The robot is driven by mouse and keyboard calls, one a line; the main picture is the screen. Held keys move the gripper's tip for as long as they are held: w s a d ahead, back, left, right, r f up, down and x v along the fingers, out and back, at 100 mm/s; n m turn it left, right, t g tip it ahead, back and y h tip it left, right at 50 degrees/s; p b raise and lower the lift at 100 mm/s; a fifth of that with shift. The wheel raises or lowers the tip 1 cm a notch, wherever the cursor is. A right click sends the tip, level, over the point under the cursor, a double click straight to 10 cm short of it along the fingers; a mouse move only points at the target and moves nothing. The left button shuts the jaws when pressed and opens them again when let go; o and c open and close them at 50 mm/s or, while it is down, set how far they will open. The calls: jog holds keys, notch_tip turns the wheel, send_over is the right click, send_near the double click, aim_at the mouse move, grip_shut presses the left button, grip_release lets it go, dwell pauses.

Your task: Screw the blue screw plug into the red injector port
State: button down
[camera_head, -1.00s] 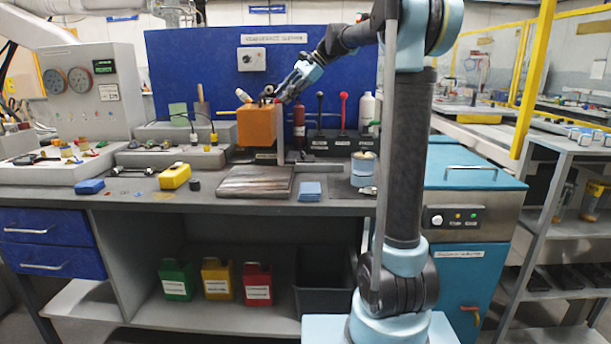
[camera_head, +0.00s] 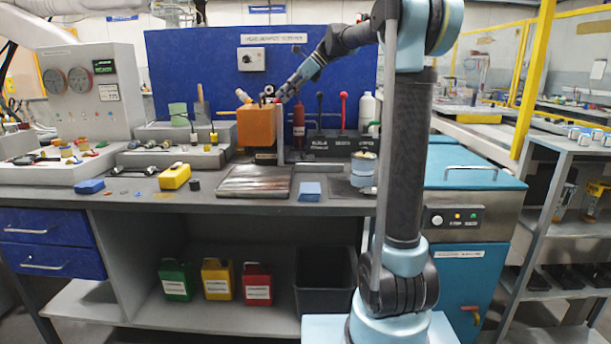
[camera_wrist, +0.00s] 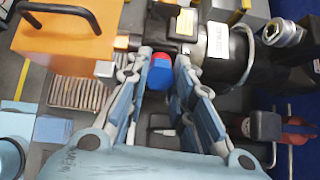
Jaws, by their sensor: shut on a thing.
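The blue screw plug (camera_wrist: 160,77) sits between my gripper's fingertips (camera_wrist: 162,65) in the wrist view, and the gripper is shut on it. A red part (camera_wrist: 161,58), which looks like the injector port, shows right at the plug's far end. The two look in line and touching, but I cannot tell how far the plug is in. In the head view my gripper (camera_head: 281,97) is at the right upper side of the orange box (camera_head: 257,127). The plug and port are too small to make out there.
The orange box (camera_wrist: 70,40) with a black handle is close left of the fingers in the wrist view. A dark cylinder (camera_wrist: 228,55) with a white label is close right. Red and black levers (camera_head: 343,108) stand right of the gripper.

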jog(key=shift+f+m, duration=0.1)
jog(key=shift+m, duration=1)
jog(key=m, duration=0.4)
jog(key=shift+s+m, duration=0.1)
jog(key=shift+m, duration=0.2)
jog(key=m, duration=0.4)
jog(key=shift+m, duration=1.6)
jog(key=c, duration=1.5)
grip_release()
